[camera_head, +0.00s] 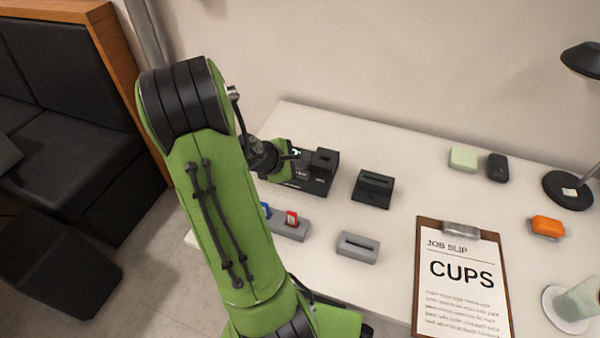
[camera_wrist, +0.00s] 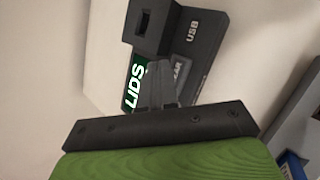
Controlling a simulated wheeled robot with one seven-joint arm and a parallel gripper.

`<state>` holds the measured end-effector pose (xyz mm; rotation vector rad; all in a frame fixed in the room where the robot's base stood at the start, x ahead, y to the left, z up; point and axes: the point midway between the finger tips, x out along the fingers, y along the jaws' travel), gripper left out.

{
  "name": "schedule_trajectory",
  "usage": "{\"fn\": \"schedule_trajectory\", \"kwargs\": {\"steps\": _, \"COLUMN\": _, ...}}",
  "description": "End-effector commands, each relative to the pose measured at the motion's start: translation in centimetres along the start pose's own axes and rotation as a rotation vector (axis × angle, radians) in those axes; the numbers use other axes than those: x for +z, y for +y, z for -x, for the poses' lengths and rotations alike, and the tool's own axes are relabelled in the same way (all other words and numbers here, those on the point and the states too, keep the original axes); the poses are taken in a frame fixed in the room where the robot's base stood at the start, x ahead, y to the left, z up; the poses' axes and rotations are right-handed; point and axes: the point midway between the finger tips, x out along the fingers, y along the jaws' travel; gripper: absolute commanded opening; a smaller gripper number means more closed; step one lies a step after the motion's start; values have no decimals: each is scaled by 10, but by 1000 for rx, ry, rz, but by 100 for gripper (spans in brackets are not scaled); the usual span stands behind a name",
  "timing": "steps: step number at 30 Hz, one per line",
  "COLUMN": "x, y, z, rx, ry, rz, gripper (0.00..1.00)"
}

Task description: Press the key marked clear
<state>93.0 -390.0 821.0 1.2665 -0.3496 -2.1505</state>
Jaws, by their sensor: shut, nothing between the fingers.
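The black laser marker (camera_head: 318,186) stands on the white table at the back left, partly hidden by my arm. In the head view my gripper (camera_head: 291,157) is at the marker's left side.
A grey holder (camera_head: 290,231) with a red and a blue piece stands in front of the marker. A black slotted block (camera_head: 373,188) and a grey slotted block (camera_head: 358,247) stand to the right. A clipboard (camera_head: 427,235) reads JOB SLIP, CUPS.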

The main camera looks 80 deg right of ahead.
Motion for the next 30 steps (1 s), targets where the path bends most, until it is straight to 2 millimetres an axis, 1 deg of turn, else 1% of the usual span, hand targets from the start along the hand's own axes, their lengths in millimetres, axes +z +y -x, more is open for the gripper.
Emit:
{"fn": "schedule_trajectory", "kwargs": {"steps": 18, "x": 0, "y": 0, "z": 0, "rx": 0, "ry": 0, "rz": 0, "gripper": 0}}
{"fn": "schedule_trajectory", "kwargs": {"steps": 26, "x": -4, "y": -5, "z": -6, "rx": 0, "ry": 0, "rz": 1, "gripper": 0}}
{"fn": "schedule_trajectory", "kwargs": {"steps": 30, "x": -4, "y": -4, "z": -6, "rx": 0, "ry": 0, "rz": 0, "gripper": 0}}
